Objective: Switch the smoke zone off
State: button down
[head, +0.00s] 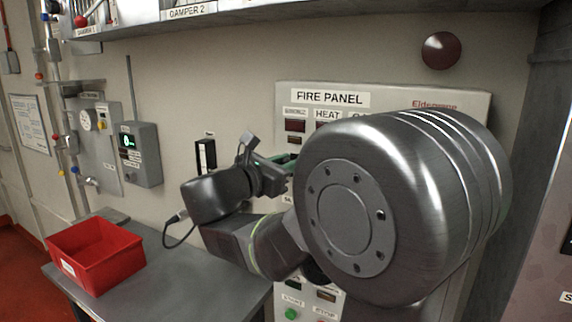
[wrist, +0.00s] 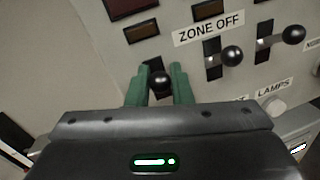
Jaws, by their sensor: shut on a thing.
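The fire panel (head: 330,98) is on the wall, its upper left showing and much of it hidden behind my arm. In the wrist view, my gripper (wrist: 160,84) has its two green fingers closed around the black ball knob (wrist: 160,80) of the leftmost switch lever in the row by the "ZONE OFF" label (wrist: 208,27). The lever's shaft and slot are mostly hidden by the fingers, so I cannot tell its position. In the head view, my gripper (head: 283,159) is at the panel, its tips partly hidden. The leftmost column's label (head: 296,111) is too blurred to read surely; "HEAT" (head: 327,114) is beside it.
Two more black-knobbed levers (wrist: 232,56) (wrist: 293,35) stand to the right of the held one. A "LAMPS" button (wrist: 275,106) is below them. A red bin (head: 95,258) sits on the grey table (head: 200,285). A shelf (head: 240,14) runs above.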

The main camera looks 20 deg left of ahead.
notch_tip(320, 180, down, 4)
jog(key=m+t+h+b, duration=0.1)
jog(key=t+b, duration=0.1)
jog(key=b, duration=0.4)
jog(key=m+t+h+b, duration=0.1)
jog(key=t+h+b, duration=0.1)
jog(key=b, duration=0.5)
jog(key=m+t+h+b, duration=0.1)
jog(key=t+b, duration=0.3)
jog(key=b, duration=0.3)
jog(key=shift+w+f+m+h, duration=0.1)
jog(key=shift+f+m+h, duration=0.2)
jog(key=shift+h, duration=0.1)
jog(key=shift+r+h+b, duration=0.1)
jog(key=shift+h+b, duration=0.2)
jog(key=shift+b, duration=0.1)
jog(key=c, duration=1.4)
grip_release()
jog(key=shift+o, duration=0.2)
